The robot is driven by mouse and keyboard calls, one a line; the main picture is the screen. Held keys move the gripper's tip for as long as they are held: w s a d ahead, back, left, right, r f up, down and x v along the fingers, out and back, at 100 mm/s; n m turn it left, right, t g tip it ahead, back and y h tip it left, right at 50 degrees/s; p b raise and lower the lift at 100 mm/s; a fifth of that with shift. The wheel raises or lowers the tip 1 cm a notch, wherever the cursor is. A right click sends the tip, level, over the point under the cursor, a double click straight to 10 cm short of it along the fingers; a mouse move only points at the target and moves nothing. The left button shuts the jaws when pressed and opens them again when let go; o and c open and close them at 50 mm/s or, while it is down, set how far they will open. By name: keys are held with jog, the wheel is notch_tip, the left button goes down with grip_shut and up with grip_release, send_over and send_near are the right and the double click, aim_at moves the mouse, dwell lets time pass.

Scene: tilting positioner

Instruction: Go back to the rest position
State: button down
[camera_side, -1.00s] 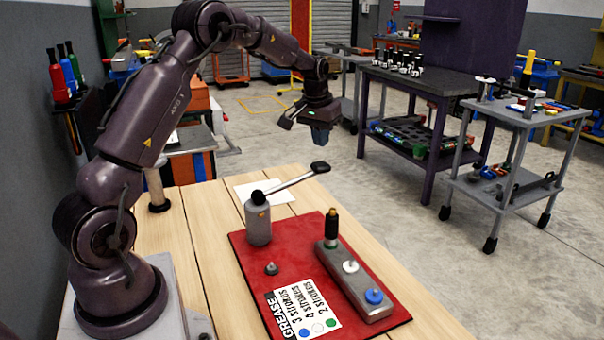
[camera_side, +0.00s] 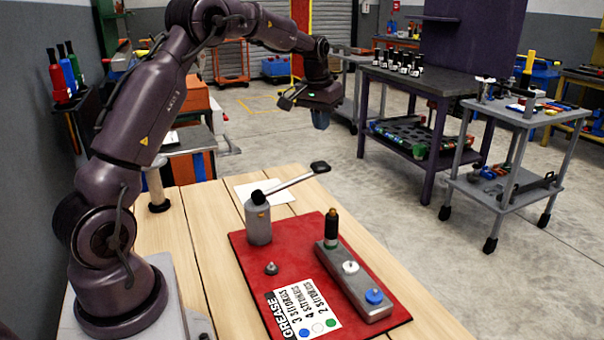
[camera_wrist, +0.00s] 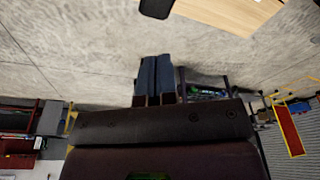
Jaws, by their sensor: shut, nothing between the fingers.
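My gripper (camera_side: 321,118) hangs in the air above and beyond the far edge of the wooden table, pointing down. Its two blue fingers are together with nothing between them; they also show side by side in the wrist view (camera_wrist: 155,78). It is clear of everything on the table. The grey grease pump (camera_side: 258,222) stands on the red mat (camera_side: 252,262) with its lever (camera_side: 290,182) slanting up to the right. A grey block (camera_side: 358,284) on the mat carries a dark upright cylinder (camera_side: 331,229), a white fitting (camera_side: 350,267) and a blue fitting (camera_side: 374,296).
A printed grease card (camera_side: 305,309) and a small grey fitting (camera_side: 271,268) lie on the mat. White paper (camera_side: 265,192) lies behind the pump. A purple workbench (camera_side: 425,85) and grey cart (camera_side: 515,115) stand to the right. The air around my gripper is free.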

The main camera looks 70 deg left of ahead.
jog(key=shift+s+d+f+g, duration=0.15)
jog(key=shift+s+d+f, duration=0.15)
jog(key=shift+s+f, duration=0.2)
jog(key=shift+s+d+f+g, duration=0.15)
jog(key=shift+s+d+f, duration=0.1)
jog(key=shift+s+f, duration=0.25)
jog(key=s+d+r+m+t, duration=0.2)
jog(key=s+d+r+m, duration=0.1)
jog(key=s+d, duration=0.9)
jog(key=s+d+r+m+t+h, duration=0.1)
jog(key=s+d+r+m+t, duration=0.1)
jog(key=s+d+r, duration=0.4)
jog(key=s+d+m, duration=0.1)
jog(key=s+d, duration=0.4)
jog(key=d, duration=0.2)
jog(key=shift+s+d, duration=0.35)
jog(key=shift+d, duration=0.05)
